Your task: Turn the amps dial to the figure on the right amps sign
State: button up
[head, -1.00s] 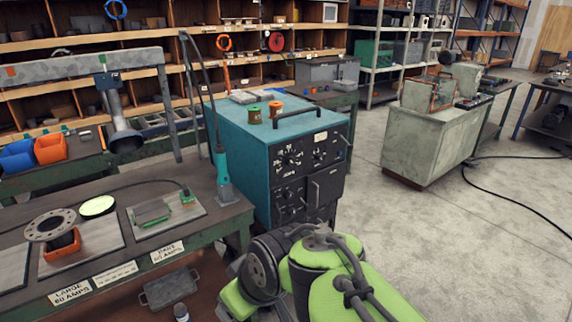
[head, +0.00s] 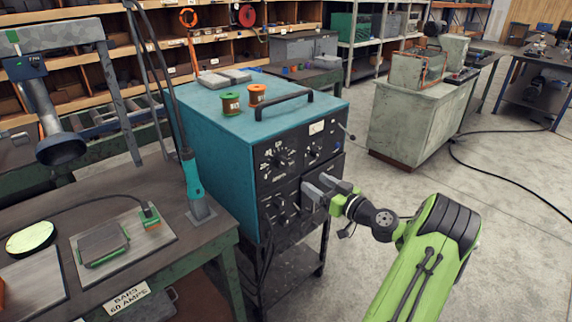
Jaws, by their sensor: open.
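The teal welding machine (head: 215,120) stands beside the bench with its black front panel facing right. A large dial with white figures around it (head: 273,164) is at the panel's upper left; its setting is too small to read surely. A smaller knob (head: 312,154) is to its right, and another dial (head: 280,218) is below. My gripper (head: 316,189) is open in front of the panel's lower right part, below and right of the large dial. Its grey fingers hide part of the panel; contact cannot be told. A sign on the bench edge (head: 130,298) seems to read "BARS 60 AMPS".
A green spool (head: 230,104), an orange spool (head: 257,94) and a black handle (head: 284,104) are on the machine's top. A grey-green cabinet (head: 410,120) stands behind right. The floor on the right is clear except for a black cable.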

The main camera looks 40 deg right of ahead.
aim_at(284, 164)
jog(key=w, duration=1.3)
jog(key=shift+a+f, duration=0.15)
jog(key=c, duration=1.1)
jog(key=shift+o, duration=0.2)
jog(key=shift+m, duration=0.4)
jog(key=m, duration=0.2)
jog(key=shift+m, duration=0.4)
jog(key=m+p, duration=0.1)
jog(key=m, duration=0.3)
